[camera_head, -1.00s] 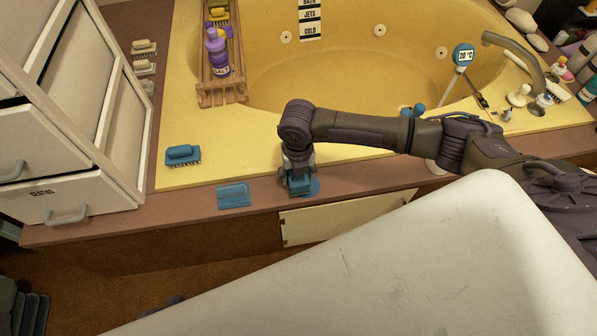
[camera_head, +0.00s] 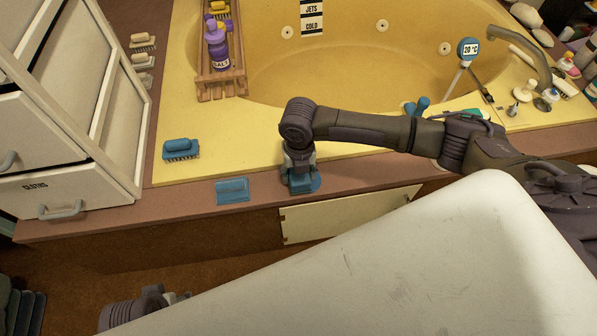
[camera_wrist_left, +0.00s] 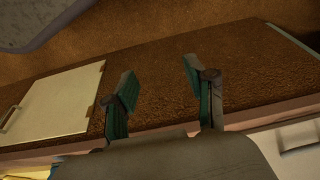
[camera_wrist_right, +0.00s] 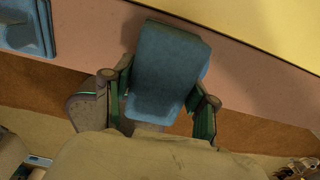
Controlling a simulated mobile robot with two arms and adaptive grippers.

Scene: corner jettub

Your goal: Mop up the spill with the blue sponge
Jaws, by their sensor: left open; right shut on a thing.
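My right gripper (camera_head: 300,178) is shut on the blue sponge (camera_wrist_right: 166,70), low over the brown ledge in front of the yellow tub. In the head view the sponge (camera_head: 302,187) shows just under the fingers. A round blue patch (camera_head: 316,181), which looks like the spill, shows at the sponge's right side. The rest of it is hidden by sponge and gripper. I cannot tell whether the sponge presses on it. My left gripper (camera_wrist_left: 158,90) is open and empty, in front of the brown cabinet side; it also shows at lower left in the head view (camera_head: 180,297).
A flat blue square item (camera_head: 232,190) lies on the ledge left of the sponge. A blue brush (camera_head: 180,149) sits on the tub's rim. A wooden rack (camera_head: 222,84) holds a purple bottle (camera_head: 217,45). White drawers (camera_head: 70,190) stand at left. A white surface (camera_head: 400,260) covers the lower right.

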